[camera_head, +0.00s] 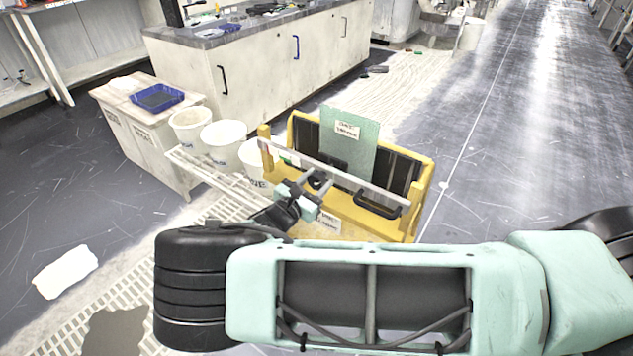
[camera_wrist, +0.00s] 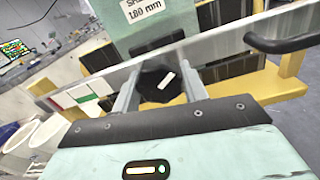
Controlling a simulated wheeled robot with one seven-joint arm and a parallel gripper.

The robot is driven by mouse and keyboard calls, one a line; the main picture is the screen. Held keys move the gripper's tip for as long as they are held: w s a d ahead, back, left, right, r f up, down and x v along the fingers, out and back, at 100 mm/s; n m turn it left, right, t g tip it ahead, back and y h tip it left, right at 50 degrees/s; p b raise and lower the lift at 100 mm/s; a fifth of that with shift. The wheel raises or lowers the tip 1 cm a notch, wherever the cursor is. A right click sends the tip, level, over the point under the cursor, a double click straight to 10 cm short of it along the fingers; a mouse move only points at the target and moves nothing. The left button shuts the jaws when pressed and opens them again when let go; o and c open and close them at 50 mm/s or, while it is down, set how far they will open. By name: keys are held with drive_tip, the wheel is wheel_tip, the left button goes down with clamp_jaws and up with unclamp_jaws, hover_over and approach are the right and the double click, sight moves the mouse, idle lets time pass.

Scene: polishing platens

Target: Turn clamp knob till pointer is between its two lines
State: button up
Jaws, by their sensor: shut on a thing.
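A black clamp knob (camera_wrist: 158,84) with a white pointer mark sits on a grey metal bar (camera_wrist: 235,38) in the wrist view. The pointer mark slants up to the right. My gripper (camera_wrist: 160,88) is shut on the knob, one grey finger on each side. In the head view my gripper (camera_head: 312,190) is at the bar of a yellow frame (camera_head: 427,185). I cannot make out the two lines beside the pointer.
A mint plate (camera_head: 360,157) with a white label stands upright in the yellow frame, behind the bar. A black handle (camera_head: 377,205) is on the bar to the right. White buckets (camera_head: 222,142) stand to the left, near a blue tray (camera_head: 158,97). Open floor lies right.

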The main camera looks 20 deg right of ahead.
drive_tip(key=m, duration=0.4)
drive_tip(key=shift+a+m, duration=0.1)
drive_tip(key=shift+m, duration=1.8)
drive_tip(key=o, duration=1)
drive_tip(key=shift+c, duration=0.2)
drive_tip(key=b+v, duration=0.1)
drive_tip(key=v, duration=1.6)
drive_tip(key=shift+s+a+r, duration=0.1)
